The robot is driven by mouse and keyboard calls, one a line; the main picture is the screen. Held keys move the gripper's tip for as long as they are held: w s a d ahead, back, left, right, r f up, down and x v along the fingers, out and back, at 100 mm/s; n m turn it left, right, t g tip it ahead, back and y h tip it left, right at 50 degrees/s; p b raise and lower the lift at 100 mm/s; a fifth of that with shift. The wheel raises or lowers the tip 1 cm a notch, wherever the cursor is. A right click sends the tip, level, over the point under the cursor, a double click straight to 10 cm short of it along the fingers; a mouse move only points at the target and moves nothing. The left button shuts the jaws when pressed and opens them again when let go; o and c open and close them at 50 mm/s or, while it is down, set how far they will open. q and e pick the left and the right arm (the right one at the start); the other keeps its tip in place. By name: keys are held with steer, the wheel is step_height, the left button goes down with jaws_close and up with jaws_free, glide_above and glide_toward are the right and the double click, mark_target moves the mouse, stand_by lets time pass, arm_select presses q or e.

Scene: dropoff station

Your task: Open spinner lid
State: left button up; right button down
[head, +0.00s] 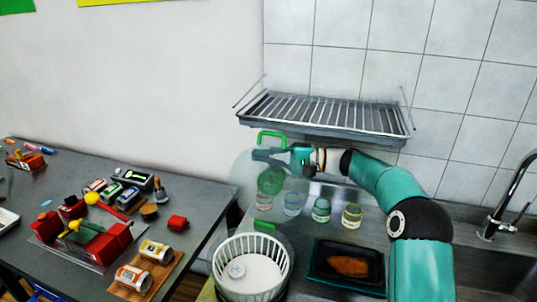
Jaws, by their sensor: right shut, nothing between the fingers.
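The spinner's white slatted basket (278,268) stands at the bottom centre in the head view. Its top is uncovered, and a small round light piece shows on its floor. The clear round lid (240,182) with green parts is raised upright behind the basket. My right gripper (256,155) reaches in from the right at the upper part of the lid. It is shut with nothing between its fingers, overlapping the lid in the picture; I cannot tell if they touch. My left gripper is not in view.
A wire rack (325,113) hangs on the tiled wall above my right arm. Small jars (321,211) stand behind a black tray (320,276) holding a brown piece. A tap (512,200) is at far right. A grey table (205,200) with several items is at left.

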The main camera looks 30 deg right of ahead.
mark_target(258, 160)
steer(key=s+a+n+b, duration=0.1)
steer(key=b, duration=0.1)
steer(key=s+a+n+b, duration=0.1)
steer(key=b, duration=0.1)
steer(key=shift+a+r+g+b, duration=0.15)
steer(key=shift+r+g+b, duration=0.05)
steer(key=shift+g+b, duration=0.1)
steer(key=shift+s+a+r, duration=0.2)
steer(key=shift+r, duration=0.05)
